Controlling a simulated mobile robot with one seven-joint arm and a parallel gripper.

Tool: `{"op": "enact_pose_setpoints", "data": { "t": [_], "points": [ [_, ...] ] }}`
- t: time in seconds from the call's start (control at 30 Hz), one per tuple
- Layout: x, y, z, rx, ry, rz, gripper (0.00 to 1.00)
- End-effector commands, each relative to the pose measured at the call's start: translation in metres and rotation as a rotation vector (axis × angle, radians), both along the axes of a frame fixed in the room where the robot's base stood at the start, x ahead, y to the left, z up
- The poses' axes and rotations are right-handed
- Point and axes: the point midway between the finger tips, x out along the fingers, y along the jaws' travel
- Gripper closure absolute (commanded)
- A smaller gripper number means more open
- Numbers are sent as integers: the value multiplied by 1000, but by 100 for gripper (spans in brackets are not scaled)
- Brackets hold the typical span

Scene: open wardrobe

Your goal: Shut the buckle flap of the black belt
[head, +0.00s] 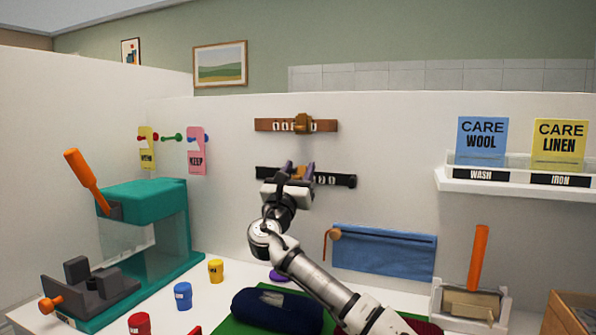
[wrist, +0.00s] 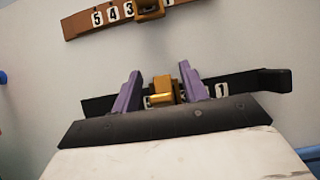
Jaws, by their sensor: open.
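The black belt (head: 342,180) is mounted flat on the white wall, below a brown belt. It also shows in the wrist view (wrist: 254,83), with a white number tag near its right part. Its brass buckle with the flap (wrist: 162,88) sits between the two purple fingers in the wrist view. My gripper (head: 299,172) is open in front of the belt's middle, with one finger on each side of the buckle (wrist: 160,92). The fingers hide parts of the belt. I cannot tell whether they touch the buckle or how far the flap stands open.
A brown belt (head: 264,125) with a brass buckle hangs just above. A blue zipped pouch (head: 384,253) is on the wall at lower right. A shelf (head: 519,183) with care cards is to the right.

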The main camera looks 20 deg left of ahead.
Motion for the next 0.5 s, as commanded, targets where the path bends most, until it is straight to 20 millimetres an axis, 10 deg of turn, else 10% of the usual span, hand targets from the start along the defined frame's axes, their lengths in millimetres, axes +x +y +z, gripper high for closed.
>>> {"op": "enact_pose_setpoints", "data": {
  "t": [0.5],
  "points": [
    [-1, 0, 83, 1, -3, 0, 56]
  ]
}}
